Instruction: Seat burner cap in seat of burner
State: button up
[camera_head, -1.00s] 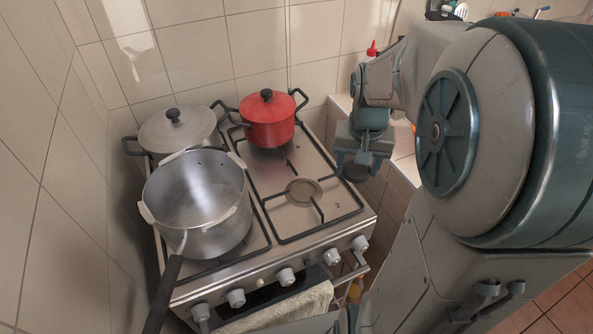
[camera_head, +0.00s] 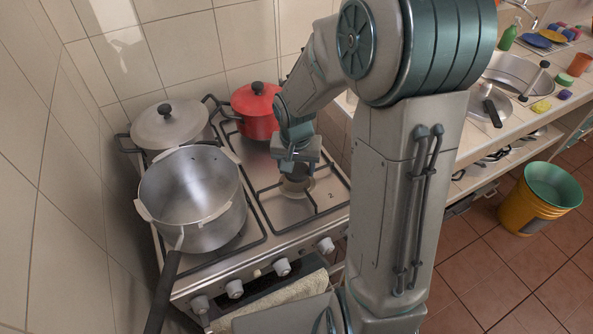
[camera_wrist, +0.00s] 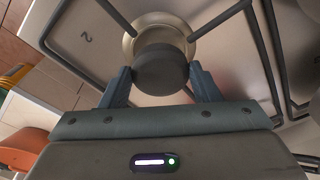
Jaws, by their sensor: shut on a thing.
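The burner cap (camera_wrist: 160,69) is a dark grey disc held between the two fingers of my gripper (camera_wrist: 163,84) in the wrist view. The burner seat (camera_wrist: 131,47) is a pale brass ring on the steel hob, and the cap overlaps part of it in that view. In the head view my gripper (camera_head: 295,168) is over the front right burner, with the seat (camera_head: 299,187) partly showing below it. The cap looks above the seat; the exact gap between them cannot be told.
A large open pot (camera_head: 192,200) stands on the left burner, with a lidded grey pot (camera_head: 170,125) behind it. A red pot (camera_head: 256,110) stands behind my gripper. Black grate bars (camera_head: 322,203) surround the front right burner.

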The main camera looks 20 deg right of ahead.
aim_at(297, 172)
notch_tip(297, 172, down, 2)
jog(key=shift+f, duration=0.25)
jog(key=shift+f+b, duration=0.4)
jog(key=shift+f, duration=0.2)
jog(key=o, duration=1.1)
jog(key=shift+a, duration=0.1)
jog(key=shift+s+f, duration=0.1)
jog(key=shift+s, duration=0.05)
